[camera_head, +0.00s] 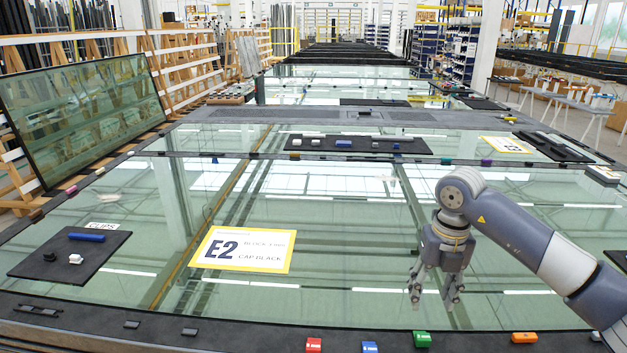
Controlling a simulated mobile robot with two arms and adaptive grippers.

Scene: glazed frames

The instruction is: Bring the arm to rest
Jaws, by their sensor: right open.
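My right arm (545,253) comes in from the right edge and reaches over the glass table. Its right gripper (433,301) hangs down over the glass, to the right of the E2 sign, with its fingers apart and nothing between them. I cannot tell exactly how high the fingertips are above the glass. My left gripper does not show.
An E2 sign (241,249) lies on the glass. A black mat (40,262) with a blue piece (86,237) lies at left. Red (314,345), green (422,339) and orange (524,337) blocks line the near edge. A glass pane (85,110) leans at left.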

